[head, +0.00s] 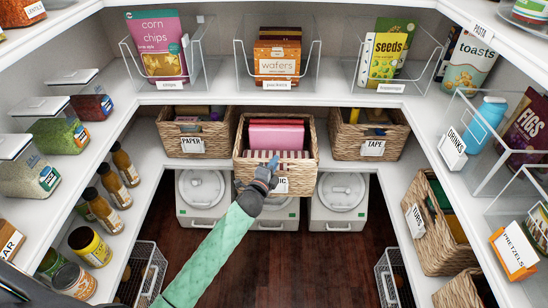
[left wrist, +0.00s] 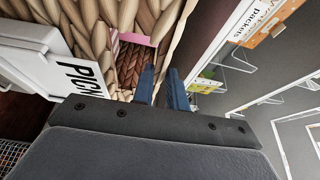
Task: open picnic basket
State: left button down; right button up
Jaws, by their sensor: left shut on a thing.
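The picnic basket (head: 305,170) is a woven wicker basket in the middle of the back shelf, its front sticking out past the shelf edge. It is open at the top and holds pink and red items (head: 276,135). Its white label (head: 282,185) is partly hidden by my gripper and ends in "IC"; the left wrist view shows "PICN" on the label (left wrist: 88,75). My left gripper (head: 273,162) is at the basket's front and shut on its wicker. In the left wrist view its blue fingers (left wrist: 164,85) are beside the weave (left wrist: 120,25). My right gripper is not in view.
The paper basket (head: 193,146) and the tape basket (head: 371,150) stand left and right of it. White appliances (head: 340,195) sit below on the dark floor. Clear bins with wafers (head: 276,58) and other food are on the shelf above. Bottles (head: 103,210) line the left shelf.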

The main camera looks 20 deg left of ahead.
pick_arm(q)
jog(key=shift+s, duration=0.15)
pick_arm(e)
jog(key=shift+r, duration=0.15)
pick_arm(q)
jog(key=c, duration=1.4)
grip_release()
